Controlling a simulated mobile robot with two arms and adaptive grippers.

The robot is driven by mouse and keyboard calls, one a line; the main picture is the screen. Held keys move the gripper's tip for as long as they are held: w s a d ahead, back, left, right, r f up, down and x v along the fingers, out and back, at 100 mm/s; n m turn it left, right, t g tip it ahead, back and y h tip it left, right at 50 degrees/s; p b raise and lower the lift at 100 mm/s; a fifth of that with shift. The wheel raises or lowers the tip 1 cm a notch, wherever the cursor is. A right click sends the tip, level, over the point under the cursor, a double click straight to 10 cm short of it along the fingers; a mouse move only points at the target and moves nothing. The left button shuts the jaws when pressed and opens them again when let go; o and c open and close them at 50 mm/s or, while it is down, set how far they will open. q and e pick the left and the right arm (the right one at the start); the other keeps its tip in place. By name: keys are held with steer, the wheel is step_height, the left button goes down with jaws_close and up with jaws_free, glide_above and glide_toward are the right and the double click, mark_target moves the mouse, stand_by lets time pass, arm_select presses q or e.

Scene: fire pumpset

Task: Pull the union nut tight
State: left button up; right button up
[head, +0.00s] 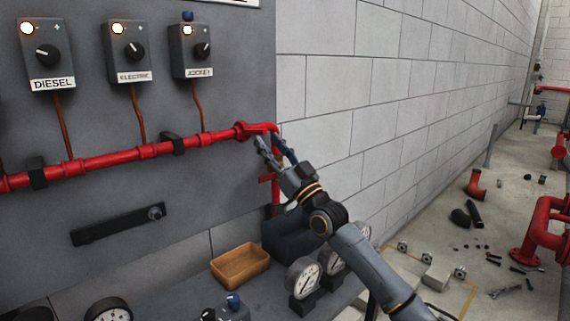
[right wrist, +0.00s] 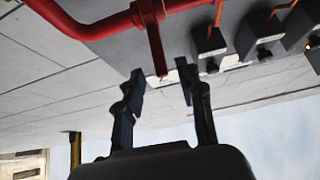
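The red pipe (head: 110,158) runs along the grey panel. Near its right end is a thicker red collar (head: 241,130), which looks like the union nut, beside a red bend. My right gripper (head: 271,140) is at that bend, right of the collar, with its fingers apart. In the right wrist view, its two fingertips (right wrist: 161,80) are spread, and a thin red bar (right wrist: 157,45) reaches down from the pipe toward the gap between them. I see no clear contact. The fingers partly hide the bend in the head view. My left gripper is not in view.
Control boxes labelled DIESEL (head: 46,55), ELECTRIC (head: 127,52) and JOCKEY (head: 190,50) are above the pipe. A dark bar (head: 118,224) is on the panel below. A wooden tray (head: 240,266) and gauges (head: 302,277) stand lower. Loose parts litter the floor at right.

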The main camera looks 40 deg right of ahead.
steer(key=v, duration=0.6)
steer(key=shift+s, duration=0.35)
steer(key=shift+f, duration=0.15)
